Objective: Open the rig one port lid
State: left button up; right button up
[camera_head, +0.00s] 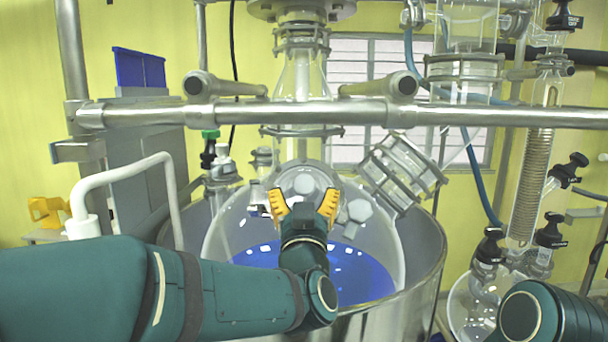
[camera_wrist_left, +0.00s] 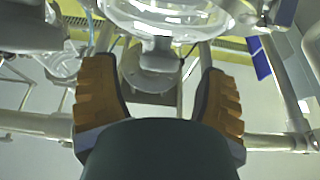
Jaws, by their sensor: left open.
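The glass reactor vessel (camera_head: 222,240), holding blue liquid, stands in a metal jacket in the head view. A tilted glass port with clamp rings and a flanged end (camera_head: 402,172) sticks out at its upper right. Pale hexagonal caps show on the vessel top, one (camera_head: 303,183) just beyond my gripper and one (camera_head: 357,210) to its right. I cannot tell which piece is the port lid. My left gripper (camera_head: 303,205) is open and empty in front of the vessel's upper part. Its yellow fingers also show spread in the left wrist view (camera_wrist_left: 156,70), with a flanged fitting (camera_wrist_left: 150,78) between them in the picture. My right gripper is out of view.
A horizontal steel bar (camera_head: 260,112) with two stub ends crosses above the gripper. A white bent pipe (camera_head: 125,172) stands at left. A glass coil condenser (camera_head: 530,180) and black-handled valves (camera_head: 550,232) are at right. The jacket rim (camera_head: 425,285) surrounds the vessel.

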aim_at(304, 176)
pick_arm(q)
jog(key=p+x, duration=0.1)
jog(key=x, duration=0.4)
jog(key=shift+w+r, duration=0.1)
grip_shut()
